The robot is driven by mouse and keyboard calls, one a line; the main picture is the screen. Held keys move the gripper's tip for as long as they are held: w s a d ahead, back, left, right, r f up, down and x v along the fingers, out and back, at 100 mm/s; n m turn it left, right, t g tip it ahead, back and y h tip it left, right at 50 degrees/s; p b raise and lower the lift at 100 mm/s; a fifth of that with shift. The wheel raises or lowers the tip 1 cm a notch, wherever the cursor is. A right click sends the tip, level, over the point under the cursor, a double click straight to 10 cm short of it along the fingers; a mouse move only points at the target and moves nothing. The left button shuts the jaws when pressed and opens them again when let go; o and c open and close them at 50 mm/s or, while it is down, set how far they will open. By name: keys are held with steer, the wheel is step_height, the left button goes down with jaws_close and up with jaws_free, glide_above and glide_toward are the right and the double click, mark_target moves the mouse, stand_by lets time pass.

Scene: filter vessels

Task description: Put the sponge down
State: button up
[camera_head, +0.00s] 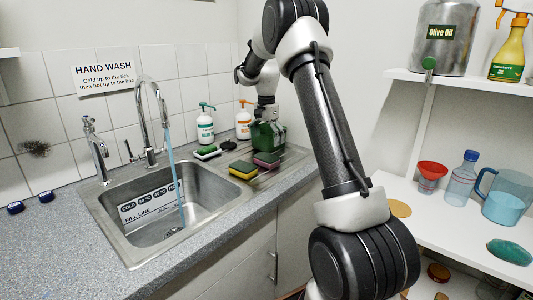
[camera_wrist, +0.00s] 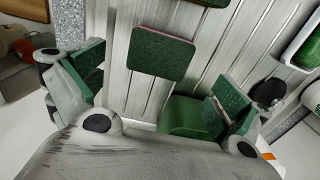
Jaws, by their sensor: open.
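A green-topped sponge with a pink side (camera_head: 266,160) lies flat on the ribbed steel drainer (camera_head: 285,167) beside the sink. In the wrist view this sponge (camera_wrist: 162,52) lies on the ribs, ahead of and between my spread fingers. My gripper (camera_head: 267,138) is just above and behind it in the head view. In the wrist view the green-padded fingers of my gripper (camera_wrist: 155,85) stand wide apart with nothing held between them. Any contact with the sponge cannot be made out.
A yellow-and-green sponge (camera_head: 243,170) lies close by, nearer the basin. A green-and-white item (camera_head: 207,153) lies behind it. Two pump bottles (camera_head: 205,128) (camera_head: 243,122) stand at the wall. Water runs from the tap into the sink (camera_head: 150,222). Shelves (camera_head: 450,85) stand right.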

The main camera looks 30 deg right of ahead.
mark_target(266, 157)
steer(key=s+a+r+n+t, duration=0.1)
steer(key=s+a+r+n, duration=0.2)
steer(key=s+r, duration=0.6)
steer(key=s+a+r+n+t, duration=0.1)
steer(key=s+a+r+n, duration=0.3)
steer(key=s+r, duration=0.5)
steer(key=s+a+f+n+t, duration=0.1)
steer(key=s+f+n, duration=0.2)
steer(key=s, duration=0.8)
steer(key=s+a+f+n+t, duration=0.1)
steer(key=s+a+f+n, duration=0.1)
steer(key=s, duration=0.9)
steer(key=shift+s+f+n, duration=0.25)
steer(key=shift+f+n, duration=0.6)
steer(key=shift+n, duration=0.15)
